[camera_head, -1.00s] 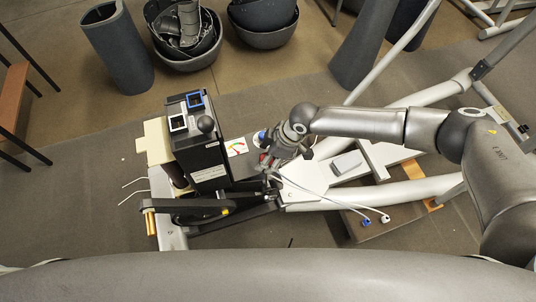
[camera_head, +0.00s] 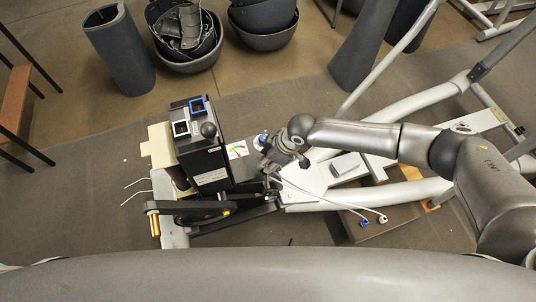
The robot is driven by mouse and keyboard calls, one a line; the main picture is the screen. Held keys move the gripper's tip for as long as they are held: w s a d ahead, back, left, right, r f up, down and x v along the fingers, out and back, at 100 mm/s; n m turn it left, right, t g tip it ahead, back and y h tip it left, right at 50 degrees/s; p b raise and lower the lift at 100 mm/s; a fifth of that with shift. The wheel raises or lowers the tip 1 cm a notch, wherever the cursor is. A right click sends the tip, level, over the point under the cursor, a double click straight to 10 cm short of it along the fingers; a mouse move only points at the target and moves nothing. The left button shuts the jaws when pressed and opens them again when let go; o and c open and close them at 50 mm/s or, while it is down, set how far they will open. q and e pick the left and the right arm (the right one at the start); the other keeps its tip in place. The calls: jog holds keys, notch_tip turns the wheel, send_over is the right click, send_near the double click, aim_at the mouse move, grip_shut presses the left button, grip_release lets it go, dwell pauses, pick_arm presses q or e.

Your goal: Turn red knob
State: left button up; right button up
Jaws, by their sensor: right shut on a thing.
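The red knob (camera_head: 265,161) is mostly hidden under my right gripper (camera_head: 269,164); only a small patch of red shows beside the fingers. It sits on the elliptical machine, just right of a white dial label (camera_head: 237,149) with a coloured scale. My right arm reaches in from the right, and its gripper points down and to the left, shut on the knob. The fingertips themselves are hard to make out. My left gripper is not in view.
A black box (camera_head: 203,160) with two square sockets and a round black ball stands left of the knob. Two white cables with blue and white ends (camera_head: 383,218) lie to the right. Grey bins (camera_head: 184,50) stand at the back.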

jog(key=m+p, duration=0.2)
jog(key=m+t+h+p, duration=0.1)
jog(key=m+p, duration=0.1)
jog(key=shift+s+a+r+p, duration=0.1)
jog(key=shift+s+r+p, duration=0.1)
jog(key=shift+p, duration=0.15)
jog(key=shift+w+f+m+t+h+p, duration=0.15)
jog(key=shift+m+t+p, duration=0.1)
jog(key=shift+m+p, duration=0.35)
jog(key=shift+s+f+m+t+h+p, duration=0.15)
jog(key=shift+m+t+p, duration=0.1)
jog(key=shift+m+p, duration=0.35)
jog(key=shift+r, duration=0.1)
jog(key=shift+w, duration=0.1)
jog(key=o, duration=1)
jog(key=v, duration=1.2)
